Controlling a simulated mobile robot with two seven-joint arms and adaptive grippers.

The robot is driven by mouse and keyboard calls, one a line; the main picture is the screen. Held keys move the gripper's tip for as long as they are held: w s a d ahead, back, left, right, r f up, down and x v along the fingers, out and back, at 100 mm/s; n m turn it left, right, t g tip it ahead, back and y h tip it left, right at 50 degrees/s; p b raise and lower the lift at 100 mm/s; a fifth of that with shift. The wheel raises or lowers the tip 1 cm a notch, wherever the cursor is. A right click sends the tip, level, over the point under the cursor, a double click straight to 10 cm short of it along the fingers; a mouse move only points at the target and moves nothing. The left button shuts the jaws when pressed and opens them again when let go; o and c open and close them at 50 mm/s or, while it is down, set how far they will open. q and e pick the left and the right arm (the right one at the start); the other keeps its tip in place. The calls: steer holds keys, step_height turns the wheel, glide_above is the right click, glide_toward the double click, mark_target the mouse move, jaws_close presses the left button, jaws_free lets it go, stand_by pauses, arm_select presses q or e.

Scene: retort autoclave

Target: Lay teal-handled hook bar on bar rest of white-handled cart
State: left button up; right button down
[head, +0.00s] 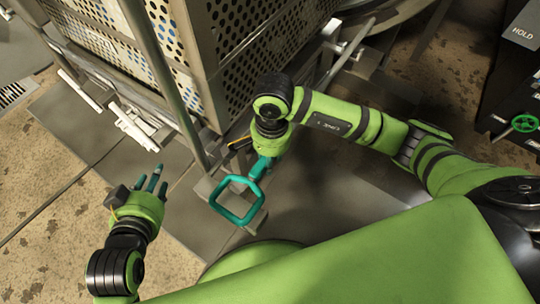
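The hook bar's teal handle (216,196), a squared loop, is near the middle of the head view, beside the foot of a perforated cart (205,55). My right gripper (260,168) is at the loop's upper right corner and appears shut on it. The bar and hook cannot be made out clearly. My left gripper (151,178) is at the lower left, apart from the handle, with its fingers spread and empty. White fittings (135,125) lie along the cart's left side; I cannot tell which is the handle or the bar rest.
A grey upright post (155,65) runs along the cart's near corner. A dark cabinet with a green handwheel (524,123) stands at the right. Stained floor (50,235) is clear at the lower left.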

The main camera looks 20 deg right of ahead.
steer(key=shift+w+f, duration=0.1)
steer(key=shift+f, duration=0.15)
steer(key=shift+f+b, duration=0.3)
steer(key=shift+b, duration=0.25)
steer(key=shift+f+b, duration=0.3)
arm_select(q)
steer(key=w+d+r+t+h, duration=0.1)
steer(key=d+r+t+h, duration=0.1)
steer(key=r, duration=0.4)
steer(key=w+d+r+m+t+h, duration=0.1)
steer(key=d+r+t+h, duration=0.1)
steer(key=r+t, duration=0.3)
steer(key=shift+w+d+r, duration=0.15)
steer(key=shift+d+r, duration=0.05)
steer(key=shift+r, duration=0.8)
arm_select(e)
steer(key=shift+f, duration=0.25)
arm_select(q)
steer(key=shift+f+b, duration=0.3)
steer(key=shift+b, duration=0.25)
arm_select(e)
steer(key=shift+f, duration=0.3)
steer(key=c, duration=0.8)
jaws_free()
steer(key=shift+f, duration=0.1)
